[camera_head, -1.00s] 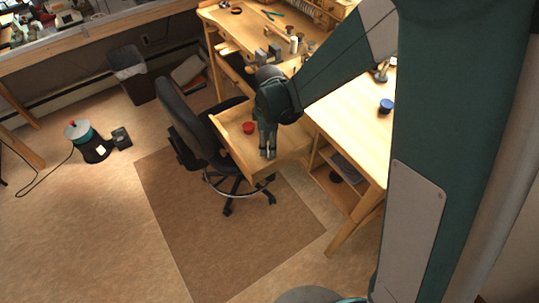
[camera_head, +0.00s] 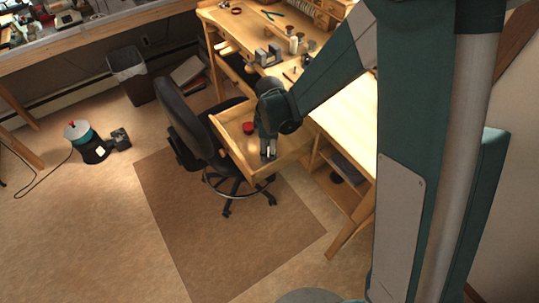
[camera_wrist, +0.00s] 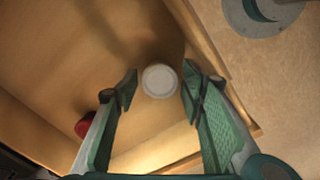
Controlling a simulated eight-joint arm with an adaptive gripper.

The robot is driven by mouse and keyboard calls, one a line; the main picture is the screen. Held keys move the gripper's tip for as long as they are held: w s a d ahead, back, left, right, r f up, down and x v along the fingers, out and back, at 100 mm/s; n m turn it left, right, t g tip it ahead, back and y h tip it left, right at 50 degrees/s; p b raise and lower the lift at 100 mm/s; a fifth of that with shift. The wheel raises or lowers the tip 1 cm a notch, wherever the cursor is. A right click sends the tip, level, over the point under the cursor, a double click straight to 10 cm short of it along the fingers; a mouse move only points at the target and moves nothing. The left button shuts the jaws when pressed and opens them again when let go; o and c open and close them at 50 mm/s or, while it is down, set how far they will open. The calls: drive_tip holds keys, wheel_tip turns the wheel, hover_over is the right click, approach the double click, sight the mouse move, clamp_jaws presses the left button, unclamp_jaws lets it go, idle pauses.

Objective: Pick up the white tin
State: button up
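The white tin (camera_wrist: 159,80) is a small round white disc from above, inside the wooden drawer (camera_wrist: 30,130). In the wrist view it sits in the gap between the two fingertips of my gripper (camera_wrist: 158,86). The fingers are open, one on each side, and a small gap shows beside the tin. In the head view my gripper (camera_head: 268,154) points down into the pulled-out drawer (camera_head: 235,118), near its front end. A small whitish spot shows between the fingers there. How high the fingertips are against the tin is hard to tell.
A red round object (camera_head: 249,128) lies in the drawer, left of my gripper; it also shows in the wrist view (camera_wrist: 85,125). The drawer walls are close around. A dark office chair (camera_head: 188,120) stands left of the drawer. The workbench (camera_head: 340,120) is to the right.

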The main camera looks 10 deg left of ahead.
drive_tip(key=c, duration=0.7)
drive_tip(key=shift+r, duration=0.2)
wheel_tip(320, 180, up, 10)
drive_tip(key=p, duration=0.2)
drive_tip(key=shift+f, duration=0.15)
idle(0.6)
